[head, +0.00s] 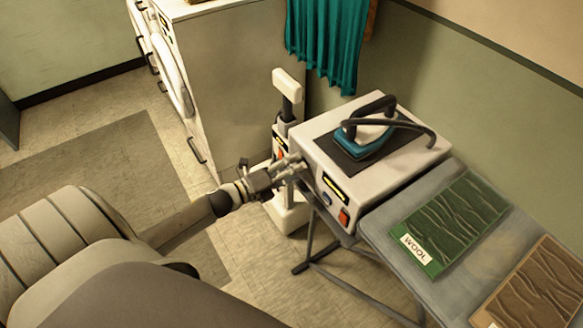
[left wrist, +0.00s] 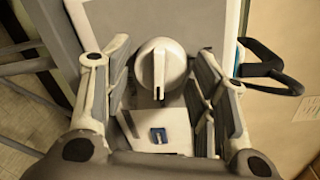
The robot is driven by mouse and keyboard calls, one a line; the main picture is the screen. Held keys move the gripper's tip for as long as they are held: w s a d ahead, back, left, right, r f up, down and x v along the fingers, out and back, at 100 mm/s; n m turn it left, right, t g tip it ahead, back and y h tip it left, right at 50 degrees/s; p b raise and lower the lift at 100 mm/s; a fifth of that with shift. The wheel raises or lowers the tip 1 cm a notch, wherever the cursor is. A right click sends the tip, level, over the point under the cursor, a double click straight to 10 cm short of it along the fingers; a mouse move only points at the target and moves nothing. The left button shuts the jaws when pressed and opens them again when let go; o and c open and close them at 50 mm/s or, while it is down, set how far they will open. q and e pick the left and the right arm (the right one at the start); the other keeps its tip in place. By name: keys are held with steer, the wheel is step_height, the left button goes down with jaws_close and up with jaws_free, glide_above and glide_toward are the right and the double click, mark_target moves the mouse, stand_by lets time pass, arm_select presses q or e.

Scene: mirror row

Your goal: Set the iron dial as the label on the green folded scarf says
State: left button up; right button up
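The green folded scarf (head: 468,212) lies on the grey board, and its white label (head: 415,249) reads WOOL. The iron (head: 368,132) rests on the dark pad on top of a white box-shaped base (head: 320,150). The iron dial (left wrist: 160,68) is a round white knob in the left wrist view. Its raised grip carries a dark line and stands about upright in that picture. Setting marks around it are not readable. My left gripper (head: 287,165) is at the base's front left and hides the dial in the head view. Its fingers are open on both sides of the knob.
The base's front also has a black label (head: 333,188), a blue part (head: 326,200) and a red switch (head: 344,216). A brown folded cloth (head: 537,285) lies on the grey board (head: 380,228). A white upright appliance (head: 287,85) stands close behind my left gripper.

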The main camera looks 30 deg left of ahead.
arm_select(q)
steer(key=shift+o, duration=0.5)
steer(key=shift+s, duration=0.1)
steer(key=v, duration=1.2)
steer(key=s+f+n+g+y, duration=0.2)
steer(key=s+f+n, duration=0.25)
steer(key=f, duration=0.55)
steer(key=s+f+n+g+y, duration=0.35)
steer(key=f+n, duration=0.25)
steer(key=f, duration=0.5)
steer(key=s+f+n+g+y, duration=0.2)
steer(key=s+f+n, duration=0.35)
steer(key=f, duration=0.45)
steer(key=s+d+f+n+g, duration=0.3)
steer(key=s+d+f, duration=0.3)
steer(key=s, duration=0.3)
steer(key=s+d+f+n+g+h, duration=0.1)
steer(key=s+d+f+n+g, duration=0.3)
steer(key=s+d+f, duration=0.3)
steer(key=s+n, duration=0.1)
steer(key=s, duration=0.2)
steer(key=shift+s, duration=0.15)
